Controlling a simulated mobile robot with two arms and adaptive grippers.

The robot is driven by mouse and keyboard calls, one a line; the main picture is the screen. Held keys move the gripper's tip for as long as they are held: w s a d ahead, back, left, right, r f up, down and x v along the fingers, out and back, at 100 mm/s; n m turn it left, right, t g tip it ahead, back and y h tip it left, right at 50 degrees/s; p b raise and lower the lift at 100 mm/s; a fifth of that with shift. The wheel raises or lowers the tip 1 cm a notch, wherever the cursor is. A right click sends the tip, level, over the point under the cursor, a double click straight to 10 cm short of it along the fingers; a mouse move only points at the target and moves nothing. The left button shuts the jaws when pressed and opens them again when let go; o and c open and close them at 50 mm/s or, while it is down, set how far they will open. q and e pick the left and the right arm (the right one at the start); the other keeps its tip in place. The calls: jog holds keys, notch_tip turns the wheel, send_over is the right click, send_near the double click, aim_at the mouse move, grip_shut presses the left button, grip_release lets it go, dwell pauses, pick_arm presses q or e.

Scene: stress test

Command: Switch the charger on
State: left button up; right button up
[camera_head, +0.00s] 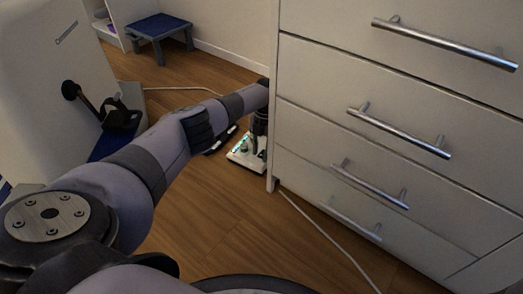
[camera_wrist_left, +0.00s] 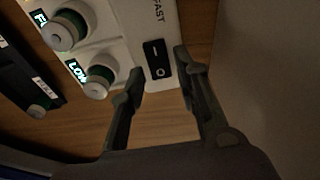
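The charger (camera_head: 246,160) is a white unit on the wooden floor beside the drawer cabinet, with lit cyan lettering. In the left wrist view the charger (camera_wrist_left: 137,22) shows a black rocker switch (camera_wrist_left: 157,60) marked with a line and a circle, beside the word FAST. Two round white-and-green pieces stand in it, next to lit labels, one reading LOW. My left gripper (camera_wrist_left: 160,76) is open and empty, its fingertips on either side of the switch in the picture; contact cannot be told. In the head view the left gripper (camera_head: 260,125) is partly hidden by the cabinet edge. My right gripper is out of view.
The white drawer cabinet (camera_head: 400,85) with metal handles stands close on the right. A black device (camera_wrist_left: 22,75) lies left of the charger. A white cable (camera_head: 325,235) crosses the floor. A blue-topped stool (camera_head: 158,25) stands at the back. Open floor lies in front.

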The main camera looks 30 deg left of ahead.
pick_arm(q)
jog(key=shift+o, duration=0.6)
jog(key=shift+r, duration=0.1)
notch_tip(320, 180, up, 12)
jog(key=w, duration=0.1)
jog(key=shift+w, duration=0.4)
jog(key=shift+f, duration=0.2)
